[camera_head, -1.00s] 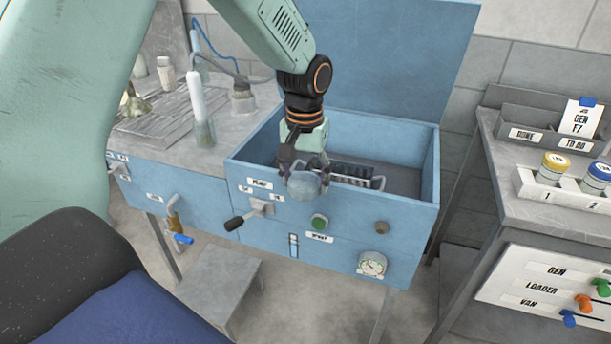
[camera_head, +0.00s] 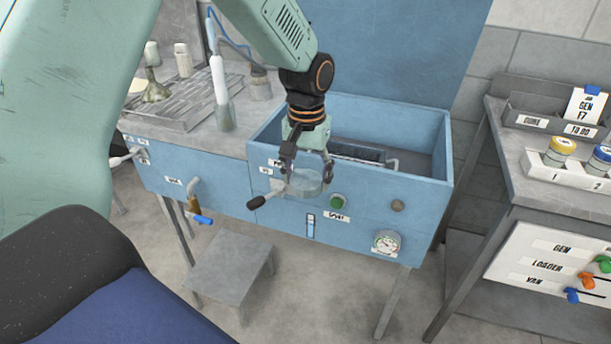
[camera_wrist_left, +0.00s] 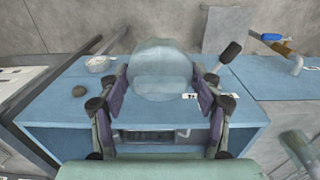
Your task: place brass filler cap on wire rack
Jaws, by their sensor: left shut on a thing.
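My left gripper (camera_head: 308,176) is shut on a clear, round glass-like vessel (camera_head: 307,183) and holds it in front of the blue tub's front panel. The vessel also shows between the fingers in the left wrist view (camera_wrist_left: 160,70). No brass filler cap can be made out for sure; a dull yellowish-green piece (camera_head: 155,91) sits on the grooved draining tray (camera_head: 178,116) at the left. A dark rack or basket with a wire handle (camera_head: 393,164) lies inside the blue tub, partly hidden by the tub wall. My right gripper is not in view.
The right bench holds yellow- and blue-lidded jars (camera_head: 562,146). A grey step (camera_head: 230,267) stands below.

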